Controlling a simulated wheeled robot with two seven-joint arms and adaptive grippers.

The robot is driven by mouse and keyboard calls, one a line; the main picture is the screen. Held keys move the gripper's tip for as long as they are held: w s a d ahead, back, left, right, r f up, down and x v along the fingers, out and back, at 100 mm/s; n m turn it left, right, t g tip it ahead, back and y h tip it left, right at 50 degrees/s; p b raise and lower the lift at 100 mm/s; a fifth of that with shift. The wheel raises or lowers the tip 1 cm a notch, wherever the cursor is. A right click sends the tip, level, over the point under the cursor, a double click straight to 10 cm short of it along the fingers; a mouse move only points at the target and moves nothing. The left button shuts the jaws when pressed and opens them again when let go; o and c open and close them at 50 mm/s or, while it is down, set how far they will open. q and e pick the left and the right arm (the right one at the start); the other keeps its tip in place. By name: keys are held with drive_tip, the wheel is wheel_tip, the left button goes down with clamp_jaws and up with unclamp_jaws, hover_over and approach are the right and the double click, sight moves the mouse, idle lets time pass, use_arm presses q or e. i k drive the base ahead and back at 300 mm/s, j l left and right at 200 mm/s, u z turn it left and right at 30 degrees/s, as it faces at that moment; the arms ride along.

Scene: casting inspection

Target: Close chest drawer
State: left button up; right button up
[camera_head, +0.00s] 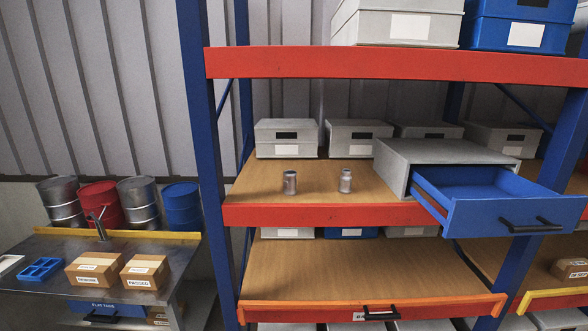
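A small grey chest (440,152) stands at the right of the rack's middle shelf. Its blue drawer (510,215) is pulled out and sticks forward past the red shelf edge. The drawer's black handle (532,226) is on its front panel. The visible inside of the drawer looks empty. Neither of my grippers shows in the head view.
Two small metal cylinders, one (290,182) left of the other (345,180), stand on the middle shelf (250,186) left of the chest. Grey boxes stand behind them. A blue rack post (200,130) rises at left. An orange-edged lower shelf (290,309) lies below. A metal table (60,255) holds cartons.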

sight(469, 201)
drive_tip(key=z, duration=1.45)
